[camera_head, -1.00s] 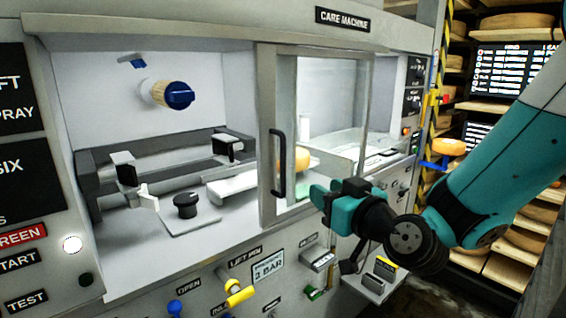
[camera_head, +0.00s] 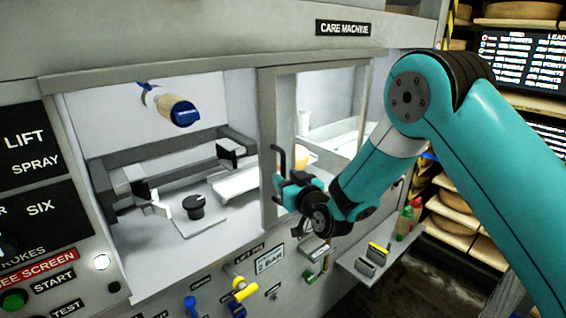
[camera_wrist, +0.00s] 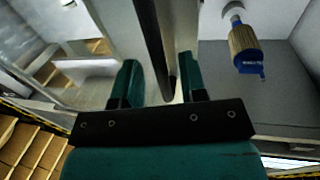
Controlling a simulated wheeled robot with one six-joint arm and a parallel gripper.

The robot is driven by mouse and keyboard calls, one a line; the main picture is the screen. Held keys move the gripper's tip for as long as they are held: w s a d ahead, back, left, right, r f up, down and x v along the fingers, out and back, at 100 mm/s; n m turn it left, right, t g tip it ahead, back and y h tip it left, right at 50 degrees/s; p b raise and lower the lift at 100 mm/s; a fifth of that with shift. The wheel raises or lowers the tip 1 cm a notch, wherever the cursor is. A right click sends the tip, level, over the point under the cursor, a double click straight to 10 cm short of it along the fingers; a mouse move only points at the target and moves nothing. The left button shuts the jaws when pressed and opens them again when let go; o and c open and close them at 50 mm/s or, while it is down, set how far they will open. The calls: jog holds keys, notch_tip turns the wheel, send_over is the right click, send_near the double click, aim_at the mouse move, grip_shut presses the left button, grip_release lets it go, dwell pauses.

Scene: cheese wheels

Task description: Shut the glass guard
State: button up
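The glass guard (camera_head: 335,103) is a grey-framed pane on the front of the care machine, standing across the right part of its opening. The left part of the opening is uncovered. A dark upright handle (camera_head: 281,160) is on the guard's left frame post. My gripper (camera_head: 283,189) is at the handle's lower part. In the wrist view the handle (camera_wrist: 156,45) runs between the two fingers of my gripper (camera_wrist: 157,82). The fingers are apart, with a gap left of the handle; the right finger is close to it. Contact cannot be told.
Inside the opening are a blue-tipped brush (camera_head: 178,109), also in the wrist view (camera_wrist: 245,48), a black knob (camera_head: 194,207) and grey clamp arms. Below are a yellow lever (camera_head: 244,290) and a small shelf (camera_head: 362,262). Cheese shelves (camera_head: 478,222) stand at the right.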

jog(key=shift+x, duration=1.05)
grip_shut()
jog(key=shift+a+p, duration=0.1)
jog(key=shift+p, duration=0.2)
